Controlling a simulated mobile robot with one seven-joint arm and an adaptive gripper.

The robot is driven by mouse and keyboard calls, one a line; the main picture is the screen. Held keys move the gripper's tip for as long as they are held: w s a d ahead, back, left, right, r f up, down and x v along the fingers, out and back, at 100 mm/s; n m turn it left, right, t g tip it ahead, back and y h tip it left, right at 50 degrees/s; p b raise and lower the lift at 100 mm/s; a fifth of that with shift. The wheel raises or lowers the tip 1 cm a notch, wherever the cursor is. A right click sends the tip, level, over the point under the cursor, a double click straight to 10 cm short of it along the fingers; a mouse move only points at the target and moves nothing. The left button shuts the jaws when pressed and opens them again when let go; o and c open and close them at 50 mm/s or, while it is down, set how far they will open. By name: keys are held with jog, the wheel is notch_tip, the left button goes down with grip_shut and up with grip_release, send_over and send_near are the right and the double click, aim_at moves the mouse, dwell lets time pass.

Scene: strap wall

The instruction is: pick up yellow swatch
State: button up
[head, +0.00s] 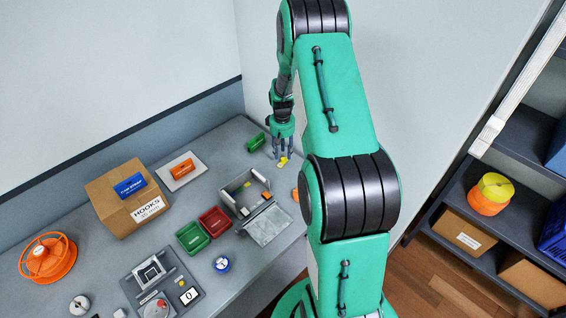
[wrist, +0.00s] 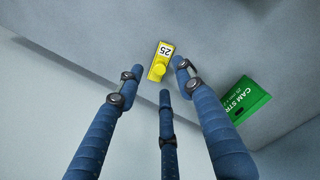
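The yellow swatch (wrist: 159,63) lies on the grey table, with a white label reading "25" and a round yellow knob on it. In the head view the yellow swatch (head: 283,161) is small, just below my fingertips. My gripper (wrist: 160,80) is open, with its blue fingers spread around the near end of the swatch. In the head view my gripper (head: 282,153) points down over the back of the table. I see no contact between the fingers and the swatch, and the gap in height is hard to tell.
A green cam strap block (wrist: 246,100) lies close to the right finger; it also shows in the head view (head: 257,142). A wall is behind.

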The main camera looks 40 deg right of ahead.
aim_at(283, 161)
jog(key=shift+f, duration=1.95)
grip_shut()
